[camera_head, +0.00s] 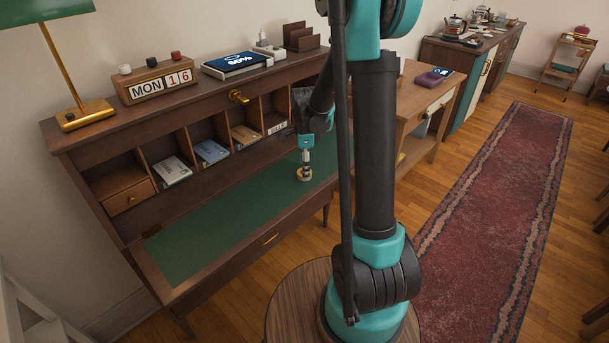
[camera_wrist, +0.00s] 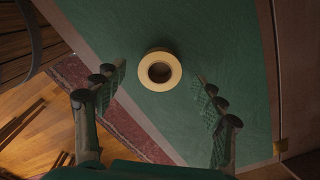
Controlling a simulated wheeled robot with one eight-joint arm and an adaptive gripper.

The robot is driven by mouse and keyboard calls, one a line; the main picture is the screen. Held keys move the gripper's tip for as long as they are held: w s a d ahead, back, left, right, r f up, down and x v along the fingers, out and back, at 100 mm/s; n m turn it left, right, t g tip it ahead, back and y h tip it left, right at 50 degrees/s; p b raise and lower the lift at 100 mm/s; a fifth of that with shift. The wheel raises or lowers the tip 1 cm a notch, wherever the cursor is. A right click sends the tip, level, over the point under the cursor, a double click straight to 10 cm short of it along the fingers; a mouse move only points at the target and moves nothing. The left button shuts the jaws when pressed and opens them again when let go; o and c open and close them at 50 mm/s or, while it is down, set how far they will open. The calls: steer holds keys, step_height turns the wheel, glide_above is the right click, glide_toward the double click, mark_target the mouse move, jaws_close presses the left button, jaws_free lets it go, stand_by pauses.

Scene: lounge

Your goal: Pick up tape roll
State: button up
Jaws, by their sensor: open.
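The tape roll (camera_wrist: 160,71) is a pale yellow ring with a dark centre hole. It lies flat on the green desk surface (camera_wrist: 205,45) in the wrist view. In the head view the tape roll (camera_head: 304,175) is small, on the right part of the green writing surface (camera_head: 215,228). My gripper (camera_wrist: 161,74) is open, with one finger on each side of the roll in the wrist view and nothing held. In the head view my gripper (camera_head: 304,158) points down just over the roll. I cannot tell the exact gap between them.
Behind the writing surface stand cubbyholes with booklets (camera_head: 210,152) and a small drawer (camera_head: 128,197). The desk's top shelf bears a lamp (camera_head: 85,115), a calendar block (camera_head: 160,84) and a tablet (camera_head: 236,63). The green surface around the roll is clear.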

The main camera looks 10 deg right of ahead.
steer(key=shift+f, duration=0.6)
steer(key=shift+c, duration=0.6)
steer(key=c, duration=0.9)
